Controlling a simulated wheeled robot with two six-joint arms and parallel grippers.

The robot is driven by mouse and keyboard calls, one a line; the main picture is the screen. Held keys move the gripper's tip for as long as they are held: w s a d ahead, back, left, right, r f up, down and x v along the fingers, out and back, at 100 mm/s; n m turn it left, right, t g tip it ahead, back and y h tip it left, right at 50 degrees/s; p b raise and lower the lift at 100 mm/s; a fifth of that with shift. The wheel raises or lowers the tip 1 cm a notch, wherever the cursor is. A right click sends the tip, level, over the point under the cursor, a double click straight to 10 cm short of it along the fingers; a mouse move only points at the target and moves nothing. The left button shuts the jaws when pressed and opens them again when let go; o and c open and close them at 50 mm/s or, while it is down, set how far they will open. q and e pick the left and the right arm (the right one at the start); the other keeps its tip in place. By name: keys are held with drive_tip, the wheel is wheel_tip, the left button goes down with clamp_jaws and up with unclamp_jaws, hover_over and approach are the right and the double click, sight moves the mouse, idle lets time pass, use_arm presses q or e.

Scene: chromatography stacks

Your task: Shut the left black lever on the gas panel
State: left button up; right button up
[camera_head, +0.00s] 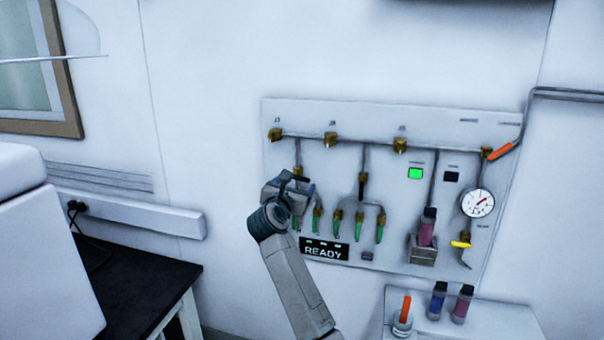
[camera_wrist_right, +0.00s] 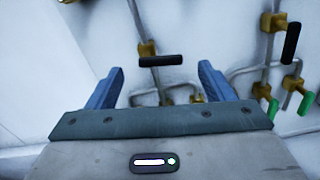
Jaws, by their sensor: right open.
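The gas panel (camera_head: 330,115) is on the white wall. In the right wrist view the left black lever (camera_wrist_right: 161,61) lies level, crosswise, on its brass valve (camera_wrist_right: 147,48). It appears just beyond and between the fingertips of my open right gripper (camera_wrist_right: 160,78), with a gap to each finger. In the head view my right gripper (camera_head: 287,188) is in front of the panel's left part and largely hides this lever. Another black lever (camera_wrist_right: 291,42) stands nearly upright on a brass valve farther right. My left gripper is out of view.
Green-handled taps (camera_head: 358,230) hang below the levers, close to my right gripper. A READY display (camera_head: 324,249) is under them. A gauge (camera_head: 477,203), an orange handle (camera_head: 499,151) and a yellow handle (camera_head: 460,244) are at right. A dark table (camera_head: 150,280) stands at lower left.

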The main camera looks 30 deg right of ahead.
sight(300, 178)
drive_tip(key=p+x, duration=0.2)
drive_tip(key=x, duration=0.4)
drive_tip(key=shift+w+d+r, duration=0.1)
drive_tip(key=shift+w+d, duration=0.05)
drive_tip(key=shift+x, duration=0.85)
drive_tip(key=shift+c, duration=0.2)
